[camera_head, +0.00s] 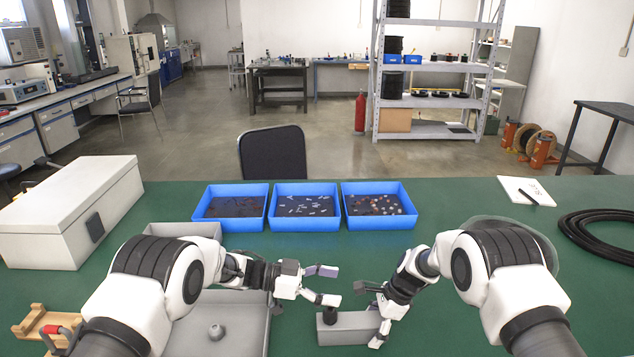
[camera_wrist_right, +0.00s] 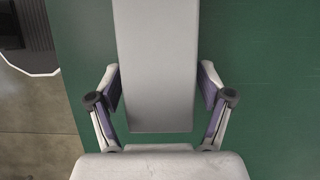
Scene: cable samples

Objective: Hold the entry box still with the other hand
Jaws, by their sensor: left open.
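The entry box (camera_head: 350,328) is a small grey box on the green table at the front centre. A black round fitting (camera_head: 331,315) stands on its left end. My right gripper (camera_head: 371,312) is at the box's right end, with one finger on each side. In the right wrist view a long pale grey body, apparently the box (camera_wrist_right: 156,70), lies between the fingers of my right gripper (camera_wrist_right: 160,88). The pads are very close to its sides; I cannot tell whether they press on it. My left gripper (camera_head: 328,285) is open and empty, above and left of the box.
A grey tray (camera_head: 258,338) with a round grey piece lies left of the box. Three blue bins (camera_head: 305,222) with small parts stand behind. A white case (camera_head: 62,205) is at left, a black cable coil (camera_head: 575,232) at right. Green table is clear right of the box.

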